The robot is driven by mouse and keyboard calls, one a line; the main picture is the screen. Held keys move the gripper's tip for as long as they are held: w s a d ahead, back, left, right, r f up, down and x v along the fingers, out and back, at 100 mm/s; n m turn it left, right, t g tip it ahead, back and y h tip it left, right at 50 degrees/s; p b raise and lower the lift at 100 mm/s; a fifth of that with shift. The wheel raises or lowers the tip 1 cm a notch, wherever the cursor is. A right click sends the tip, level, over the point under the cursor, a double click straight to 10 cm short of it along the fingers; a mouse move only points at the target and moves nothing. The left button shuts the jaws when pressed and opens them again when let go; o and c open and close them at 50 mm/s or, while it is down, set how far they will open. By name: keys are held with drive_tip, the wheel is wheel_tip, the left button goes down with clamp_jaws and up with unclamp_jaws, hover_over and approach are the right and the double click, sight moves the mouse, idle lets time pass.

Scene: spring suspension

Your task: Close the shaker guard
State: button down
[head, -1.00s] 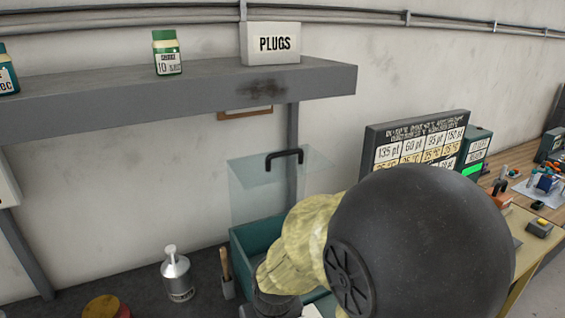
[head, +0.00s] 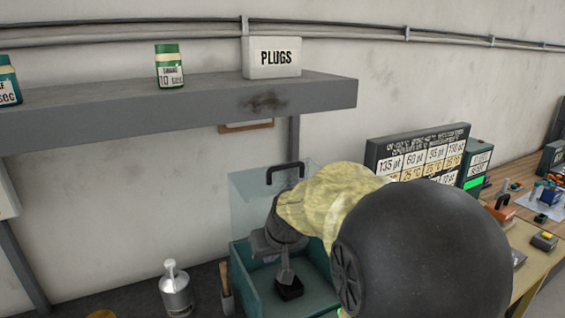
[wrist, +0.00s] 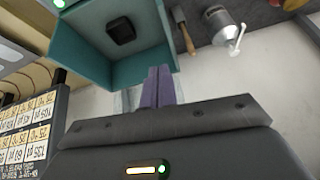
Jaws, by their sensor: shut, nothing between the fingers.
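The shaker is an open teal box (head: 240,268) with a black block (head: 290,289) on its floor. Its guard, a clear panel (head: 245,195) with a black handle (head: 285,171), stands raised at the back of the box. My gripper (wrist: 158,72) is shut and empty. In the head view its dark body is over the box, in front of the guard and below the handle; its fingertips are hard to make out there. The wrist view shows the box (wrist: 85,55) and block (wrist: 122,30) beyond the fingers, with part of the clear panel beside them.
A grey shelf (head: 180,102) with a PLUGS box (head: 271,58) hangs above. A lettered board (head: 418,150) stands to the right.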

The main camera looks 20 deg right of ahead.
drive_tip(key=w+d+r+t, duration=0.2)
drive_tip(key=w+d+r, duration=0.1)
drive_tip(key=r, duration=0.3)
drive_tip(key=w+d+r+t, duration=0.1)
drive_tip(key=w+d+r, duration=0.25)
drive_tip(key=r, duration=0.25)
drive_tip(key=n+t, duration=0.1)
drive_tip(key=t, duration=0.1)
approach(282, 166)
wheel_tip(282, 166, up, 2)
drive_tip(key=shift+b, duration=0.45)
drive_tip(key=shift+w, duration=0.1)
drive_tip(key=p+x, duration=0.3)
drive_tip(key=x, duration=0.6)
drive_tip(key=shift+w+f, duration=0.15)
drive_tip(key=shift+w, duration=0.25)
drive_tip(key=shift+w+f, duration=0.1)
drive_tip(key=shift+d, duration=0.1)
drive_tip(key=shift+f+b, duration=0.2)
drive_tip(key=shift+b, duration=0.35)
